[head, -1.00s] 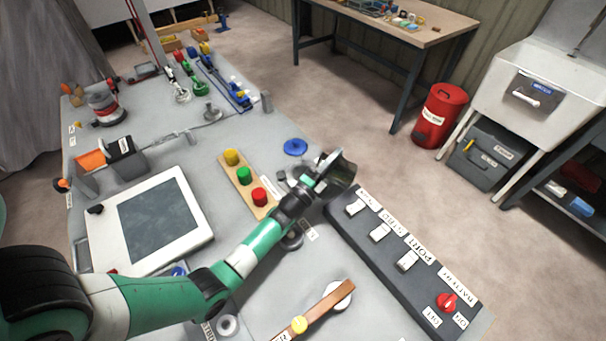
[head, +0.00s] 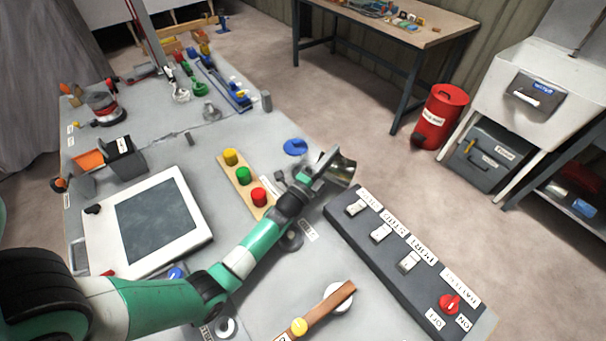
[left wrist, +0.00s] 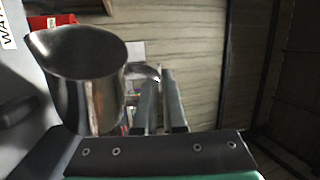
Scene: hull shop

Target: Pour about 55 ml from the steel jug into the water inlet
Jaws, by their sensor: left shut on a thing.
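The steel jug (head: 341,170) is in my left gripper (head: 312,184), above the panel near its right edge. In the left wrist view the jug (left wrist: 92,100) shows its spout and dark mouth; its contents cannot be made out. There the left gripper's fingers (left wrist: 162,105) are shut on the jug's handle (left wrist: 143,72). A blue round cap (head: 295,147) lies on the panel just beyond the gripper. The water inlet is not clearly seen; the gripper and jug cover that area. A cut-off label starting "WAT" (left wrist: 6,30) shows in the wrist view. My right gripper is out of view.
A dark switch box (head: 400,255) with a red knob stands right of the arm. A strip with yellow, green and red buttons (head: 244,176) and a white-framed screen (head: 155,220) lie left. A wooden-handled lever (head: 322,308) is in front.

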